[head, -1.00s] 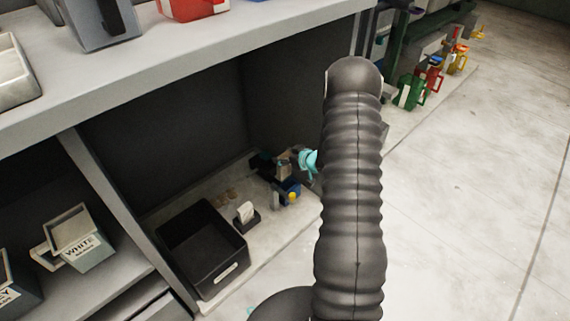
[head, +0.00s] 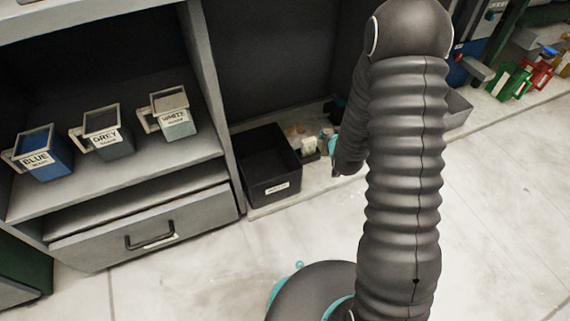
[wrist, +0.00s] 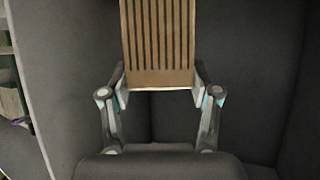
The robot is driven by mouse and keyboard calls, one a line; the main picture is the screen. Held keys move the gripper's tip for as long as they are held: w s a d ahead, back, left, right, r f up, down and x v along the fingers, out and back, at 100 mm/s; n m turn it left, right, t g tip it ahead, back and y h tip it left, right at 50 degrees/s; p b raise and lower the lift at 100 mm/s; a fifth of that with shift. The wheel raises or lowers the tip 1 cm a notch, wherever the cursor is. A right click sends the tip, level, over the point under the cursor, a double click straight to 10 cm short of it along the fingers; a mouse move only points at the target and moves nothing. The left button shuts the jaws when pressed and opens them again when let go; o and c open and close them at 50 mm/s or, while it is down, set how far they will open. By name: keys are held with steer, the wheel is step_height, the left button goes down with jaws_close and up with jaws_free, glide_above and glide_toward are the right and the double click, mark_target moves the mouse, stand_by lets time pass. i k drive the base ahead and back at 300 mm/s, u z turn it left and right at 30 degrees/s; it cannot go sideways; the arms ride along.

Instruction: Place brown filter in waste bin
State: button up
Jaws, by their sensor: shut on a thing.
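The brown filter (wrist: 158,45), a flat slotted piece, stands between the fingers of my gripper (wrist: 158,82) in the wrist view. My gripper is shut on its lower edge, one finger on each side. In the head view my gripper is mostly hidden behind my own arm; small teal parts (head: 333,143) show right of the bin. A black open bin (head: 287,176) with a pale label stands on the low floor of the dark bay. Its label is too small to read, so I cannot confirm that it is the waste bin.
A small pale item (head: 308,146) sits right of the bin. Blue (head: 50,165), grey (head: 110,138) and white (head: 176,124) labelled containers stand on the left shelf, above a drawer (head: 145,230). Green and red holders (head: 512,82) stand far right. The floor in front is clear.

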mark_target(265, 164)
steer(key=z, duration=1.45)
steer(key=k, duration=1.4)
steer(key=u, duration=2.05)
steer(key=i, duration=1)
